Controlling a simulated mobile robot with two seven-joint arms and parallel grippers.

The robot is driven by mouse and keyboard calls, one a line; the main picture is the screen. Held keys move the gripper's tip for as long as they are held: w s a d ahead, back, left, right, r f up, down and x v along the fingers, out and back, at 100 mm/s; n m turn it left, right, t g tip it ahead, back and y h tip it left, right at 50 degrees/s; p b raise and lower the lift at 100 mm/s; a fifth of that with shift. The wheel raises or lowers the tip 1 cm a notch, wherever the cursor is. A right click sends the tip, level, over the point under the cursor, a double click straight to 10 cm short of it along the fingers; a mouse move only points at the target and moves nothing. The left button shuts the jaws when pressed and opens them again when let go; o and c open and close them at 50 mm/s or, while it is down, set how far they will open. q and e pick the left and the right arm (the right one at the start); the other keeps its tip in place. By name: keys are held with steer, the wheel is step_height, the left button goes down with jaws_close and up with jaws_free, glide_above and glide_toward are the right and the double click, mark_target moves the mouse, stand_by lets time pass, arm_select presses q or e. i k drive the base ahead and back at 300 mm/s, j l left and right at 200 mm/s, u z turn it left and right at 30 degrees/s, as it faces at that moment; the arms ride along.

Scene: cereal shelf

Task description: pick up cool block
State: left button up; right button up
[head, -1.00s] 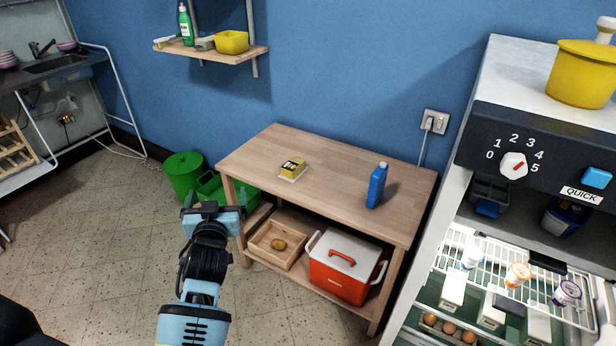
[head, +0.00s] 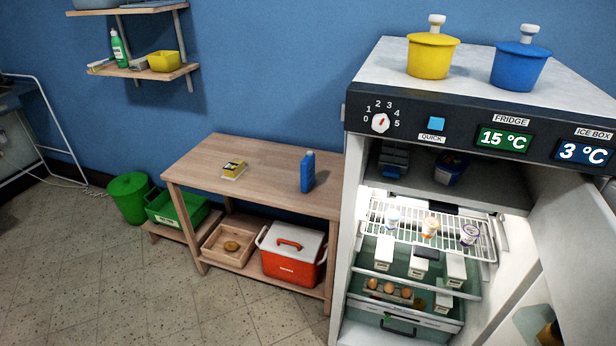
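No thing in view is plainly labelled as the cool block. A blue upright block-shaped container with a small cap (head: 307,172) stands on the wooden table (head: 265,172). Other blue items show in the dark upper compartment of the open fridge: a grey and blue one (head: 393,160) at its left and a dark blue one (head: 450,168) near its middle. They are shaded and their shapes are hard to tell. Neither of my grippers is in view.
The fridge (head: 420,90) stands at the right with its door (head: 575,230) open. A red and white cool box (head: 292,256) and a wooden tray (head: 230,244) sit on the table's lower shelf. Green bins (head: 128,198) stand left. Floor is clear in front.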

mark_target(307, 164)
steer(key=i+j+z, duration=0.1)
steer(key=z, duration=0.2)
steer(key=i+j+z, duration=0.1)
steer(key=j+z, duration=0.25)
steer(key=i+j+z, duration=0.15)
steer(key=j, duration=0.25)
steer(key=i+j+z, duration=0.2)
steer(key=j, duration=0.15)
steer(key=i+j, duration=0.15)
steer(key=j, duration=0.35)
steer(key=i+j, duration=0.1)
steer(key=j, duration=0.4)
steer(key=i+j+z, duration=0.1)
steer(key=j, duration=0.45)
steer(key=i+j, duration=0.15)
steer(key=j, duration=0.35)
steer(key=i+j, duration=0.1)
steer(key=j, duration=0.4)
steer(key=i+z, duration=0.05)
